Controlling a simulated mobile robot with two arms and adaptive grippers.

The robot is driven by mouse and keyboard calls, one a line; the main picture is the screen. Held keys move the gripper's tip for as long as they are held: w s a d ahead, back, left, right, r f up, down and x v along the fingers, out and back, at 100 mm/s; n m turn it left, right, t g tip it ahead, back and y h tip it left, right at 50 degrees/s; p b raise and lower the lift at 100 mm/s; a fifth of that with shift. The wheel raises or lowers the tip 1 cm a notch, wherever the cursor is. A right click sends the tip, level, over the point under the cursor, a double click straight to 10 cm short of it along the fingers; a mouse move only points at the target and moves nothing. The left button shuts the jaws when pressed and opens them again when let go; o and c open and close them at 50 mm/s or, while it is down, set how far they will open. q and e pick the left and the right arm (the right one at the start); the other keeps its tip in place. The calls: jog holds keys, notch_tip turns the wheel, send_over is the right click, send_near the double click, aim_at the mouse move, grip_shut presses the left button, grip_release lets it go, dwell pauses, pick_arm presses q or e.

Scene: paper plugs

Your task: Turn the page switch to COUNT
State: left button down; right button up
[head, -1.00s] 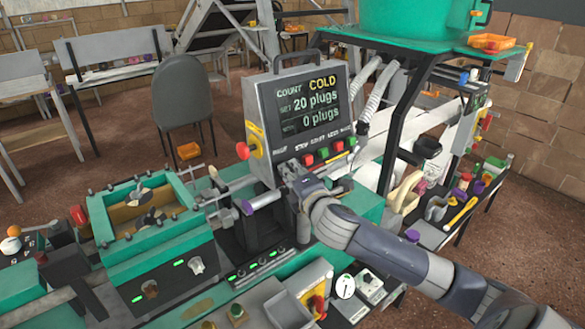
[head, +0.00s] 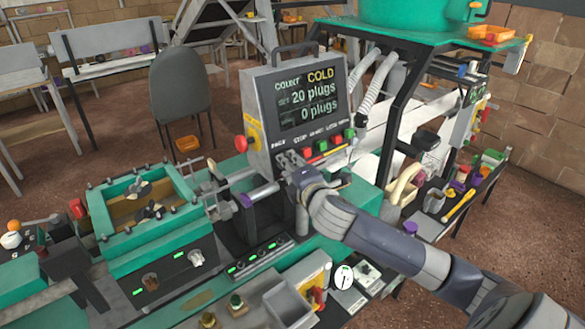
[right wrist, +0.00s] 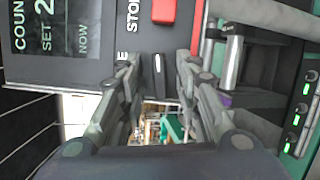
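The control panel (head: 262,105) stands upright, its screen (head: 309,97) showing COUNT, COLD, set 20 plugs and 0 plugs. The page switch (right wrist: 158,64) is a small dark knob with a white line, low on the panel beside a label ending in E. In the right wrist view it sits between the two fingers of my right gripper (right wrist: 157,75), which is open with a visible gap on both sides. In the head view my right gripper (head: 290,170) is at the panel's lower edge and hides the switch. My left gripper is not in view.
A red button (right wrist: 163,11) is close beside the fingers. A yellow-and-red knob (head: 241,144) projects from the panel's left side. A metal rod (head: 260,194) and a green-framed box (head: 150,212) are left of the gripper. White hoses (head: 365,85) hang at right.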

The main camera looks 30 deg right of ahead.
jog(key=v, duration=1.2)
jog(key=shift+f, duration=0.1)
